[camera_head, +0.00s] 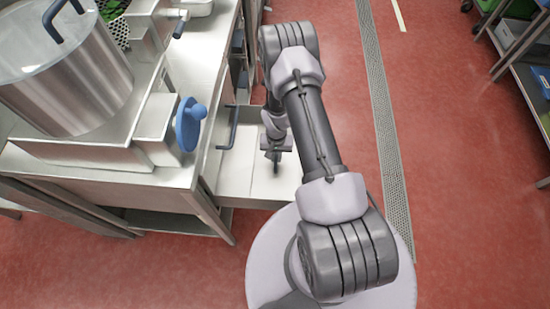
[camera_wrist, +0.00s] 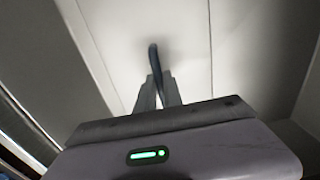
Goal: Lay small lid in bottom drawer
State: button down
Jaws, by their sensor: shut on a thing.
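My gripper (camera_wrist: 160,88) is shut on a dark blue curved handle (camera_wrist: 153,58), apparently that of the small lid. Behind the handle, a pale flat panel fills the middle of the wrist view. I cannot tell how much of it is lid and how much is drawer. In the head view my gripper (camera_head: 273,157) points down over the open bottom drawer (camera_head: 235,182), which is pulled out from under the steel table. The lid does not show clearly there, and my arm hides the drawer's right side.
A steel kettle (camera_head: 65,75) stands on the steel table (camera_head: 110,172). A blue disc with a knob (camera_head: 190,124) stands at the table's edge. A blue bar handle (camera_head: 230,127) is above the drawer. A floor drain (camera_head: 385,120) crosses clear red floor. Shelving (camera_head: 520,50) stands far right.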

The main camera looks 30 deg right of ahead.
jog(key=shift+r, duration=0.1)
jog(key=c, duration=1.5)
grip_release()
